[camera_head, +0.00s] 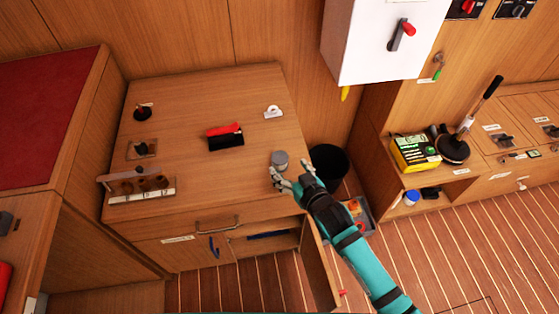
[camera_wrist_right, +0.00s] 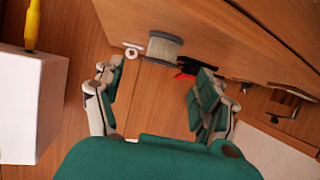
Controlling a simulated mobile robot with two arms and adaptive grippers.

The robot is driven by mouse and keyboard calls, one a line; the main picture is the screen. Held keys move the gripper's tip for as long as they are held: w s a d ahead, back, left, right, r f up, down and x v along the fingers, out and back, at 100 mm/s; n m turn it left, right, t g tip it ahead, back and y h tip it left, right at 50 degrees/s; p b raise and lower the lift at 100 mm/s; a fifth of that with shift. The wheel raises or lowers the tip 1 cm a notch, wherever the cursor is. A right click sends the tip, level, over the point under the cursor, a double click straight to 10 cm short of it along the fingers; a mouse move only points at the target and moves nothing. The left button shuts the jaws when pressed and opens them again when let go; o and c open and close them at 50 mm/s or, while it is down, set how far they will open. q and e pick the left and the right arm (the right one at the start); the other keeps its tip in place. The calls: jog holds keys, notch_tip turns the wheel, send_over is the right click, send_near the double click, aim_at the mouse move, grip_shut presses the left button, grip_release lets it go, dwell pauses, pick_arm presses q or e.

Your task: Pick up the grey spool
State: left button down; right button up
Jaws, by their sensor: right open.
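The grey spool (camera_head: 280,160) stands on the wooden cabinet top near its right front corner. My left gripper is in neither view.
A black bin (camera_head: 328,162) is right of the cabinet. A cabinet door (camera_head: 320,265) hangs open below.

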aim_at(284, 164)
jog(key=shift+w+a+f, duration=0.2)
jog(key=shift+w+f, duration=0.05)
jog(key=shift+w, duration=0.2)
jog(key=shift+x, duration=0.9)
jog(key=x, duration=0.3)
jog(key=shift+w+a+f, duration=0.15)
jog(key=shift+a, duration=0.05)
jog(key=shift+w+f, duration=0.1)
jog(key=shift+w, duration=0.1)
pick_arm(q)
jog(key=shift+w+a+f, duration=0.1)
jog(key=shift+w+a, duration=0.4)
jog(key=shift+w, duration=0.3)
pick_arm(e)
jog(key=shift+c, duration=0.4)
jog(key=c, duration=1.2)
